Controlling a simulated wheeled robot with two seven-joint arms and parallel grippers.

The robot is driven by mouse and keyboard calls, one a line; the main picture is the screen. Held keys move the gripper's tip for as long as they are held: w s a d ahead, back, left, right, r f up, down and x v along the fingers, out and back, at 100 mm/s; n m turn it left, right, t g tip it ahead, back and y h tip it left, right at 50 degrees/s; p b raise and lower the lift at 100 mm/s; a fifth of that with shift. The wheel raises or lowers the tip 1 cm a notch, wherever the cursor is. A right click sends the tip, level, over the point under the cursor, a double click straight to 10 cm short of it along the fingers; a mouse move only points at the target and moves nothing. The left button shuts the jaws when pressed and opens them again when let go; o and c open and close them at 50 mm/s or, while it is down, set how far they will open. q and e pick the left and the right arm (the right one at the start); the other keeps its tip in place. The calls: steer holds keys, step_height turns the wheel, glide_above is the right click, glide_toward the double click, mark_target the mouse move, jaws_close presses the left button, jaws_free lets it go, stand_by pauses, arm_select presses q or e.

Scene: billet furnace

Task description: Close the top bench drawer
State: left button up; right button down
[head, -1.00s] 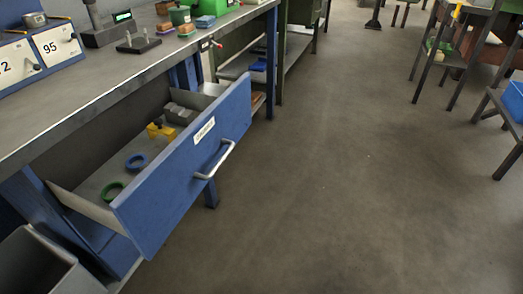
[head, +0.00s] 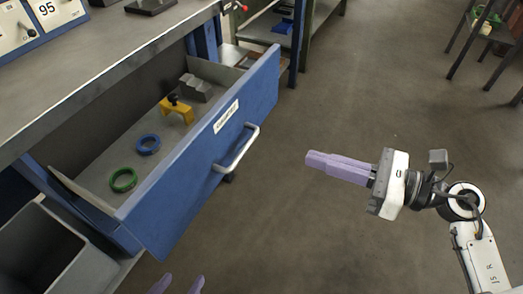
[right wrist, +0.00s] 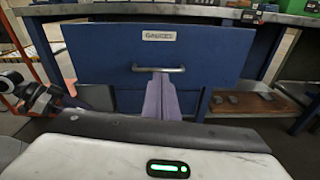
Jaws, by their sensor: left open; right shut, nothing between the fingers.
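The top bench drawer (head: 205,150) is pulled well out from under the bench. Its blue front has a white label and a silver handle (head: 237,150). In the right wrist view, the drawer front (right wrist: 100,55) faces me, its label seems to read "GAUGES", and its handle (right wrist: 145,69) shows just beyond my fingertips. My right gripper (head: 310,160) is shut and empty, its purple fingers pointing at the drawer front from the right, apart from it in the head view. My left gripper (head: 178,282) shows only two spread fingertips at the bottom edge, below the drawer front; it is open.
Inside the drawer lie a green ring (head: 123,180), a blue ring (head: 147,144), a yellow piece with a black knob (head: 178,111) and grey stepped blocks (head: 196,88). A grey bin (head: 85,270) stands at lower left. The floor (head: 350,90) right of the drawer is clear.

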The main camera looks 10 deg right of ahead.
steer(key=f+n, duration=0.1)
steer(key=g, duration=0.1)
glide_toward(247, 149)
steer(key=shift+n+h, duration=0.3)
steer(key=x, duration=0.6)
steer(key=shift+w+a+r, duration=0.1)
steer(key=shift+w+a, duration=0.05)
steer(key=shift+a, duration=0.15)
